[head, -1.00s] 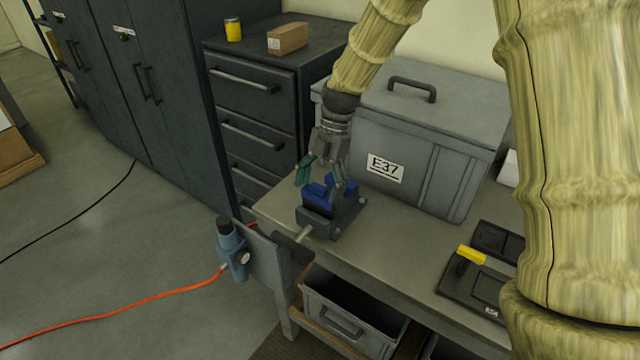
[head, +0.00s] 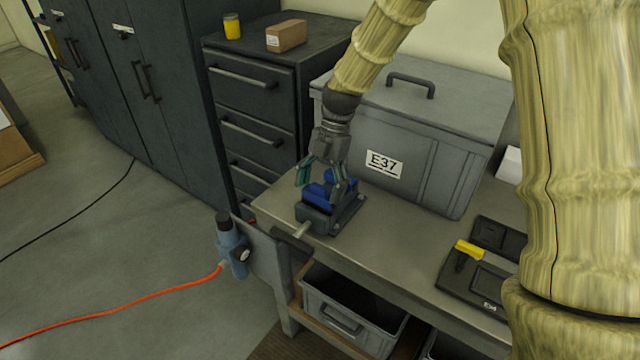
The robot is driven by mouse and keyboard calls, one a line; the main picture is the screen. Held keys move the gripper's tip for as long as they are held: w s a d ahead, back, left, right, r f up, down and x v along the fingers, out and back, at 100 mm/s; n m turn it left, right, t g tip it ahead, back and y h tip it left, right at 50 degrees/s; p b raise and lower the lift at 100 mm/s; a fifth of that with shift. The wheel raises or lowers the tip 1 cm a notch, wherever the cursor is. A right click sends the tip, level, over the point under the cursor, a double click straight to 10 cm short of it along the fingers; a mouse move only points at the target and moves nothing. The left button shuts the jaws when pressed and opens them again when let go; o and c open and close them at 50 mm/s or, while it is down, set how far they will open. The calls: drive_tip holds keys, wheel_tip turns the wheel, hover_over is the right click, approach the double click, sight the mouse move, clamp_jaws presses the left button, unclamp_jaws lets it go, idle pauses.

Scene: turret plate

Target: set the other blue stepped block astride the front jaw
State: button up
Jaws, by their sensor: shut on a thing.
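The grey-blue vise (head: 346,222) stands at the left end of the bench, with its screw and handle pointing to the front left. My gripper (head: 325,183) is over it, pointing down, with one greenish finger on the left and the other on the right. It is shut on a blue stepped block (head: 318,192) at the front jaw (head: 313,216). More blue shows just behind, at the rear jaw, partly hidden by the right finger. The block looks close to level. I cannot tell whether it touches the front jaw or hangs just above it.
A large grey lidded case (head: 420,150) labelled E37 stands close behind the vise. A black tray (head: 480,275) with a yellow-handled tool (head: 469,251) lies to the right. The bench (head: 400,235) between is clear. A blue-grey device (head: 232,248) with an orange hose hangs at the left end.

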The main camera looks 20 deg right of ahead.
drive_tip(key=shift+f, duration=0.2)
drive_tip(key=shift+c, duration=0.4)
drive_tip(key=shift+f, duration=0.2)
drive_tip(key=c, duration=0.4)
drive_tip(key=shift+f, duration=0.15)
drive_tip(key=shift+f, duration=0.15)
drive_tip(key=shift+c, duration=0.2)
drive_tip(key=shift+w, duration=0.25)
idle(0.4)
drive_tip(key=shift+w+f, duration=0.15)
drive_tip(key=shift+w, duration=0.05)
drive_tip(key=shift+s+f+b, duration=0.15)
drive_tip(key=shift+f+b, duration=0.25)
drive_tip(key=shift+f, duration=0.25)
idle(1.1)
